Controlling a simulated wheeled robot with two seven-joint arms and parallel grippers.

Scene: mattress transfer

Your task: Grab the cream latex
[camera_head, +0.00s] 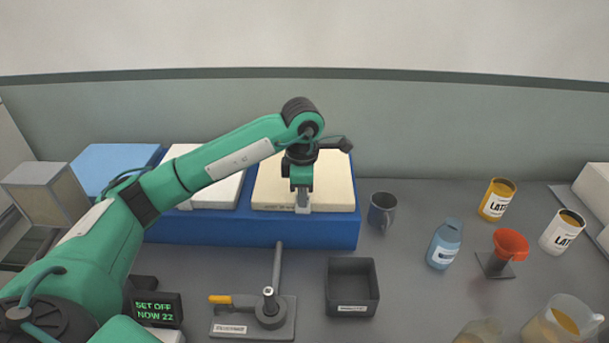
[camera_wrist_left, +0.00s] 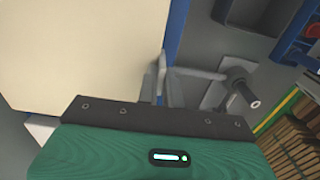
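The cream latex (camera_head: 330,187) is a thick pale slab lying flat on the right part of a long blue base (camera_head: 270,232). In the left wrist view the cream slab (camera_wrist_left: 75,50) fills the upper left. My left gripper (camera_head: 302,201) points down at the slab's front edge, near its middle. In the left wrist view its grey fingertips (camera_wrist_left: 162,84) are close together by the slab's edge. I cannot tell whether they pinch the slab or only stand beside it. My right gripper is not in view.
A white slab (camera_head: 217,190) and a blue slab (camera_head: 112,162) lie to the left. A grey mug (camera_head: 381,212), blue bottle (camera_head: 444,245), red funnel (camera_head: 510,244) and latex cans stand to the right. A black bin (camera_head: 352,288) and a lever device (camera_head: 255,318) are in front.

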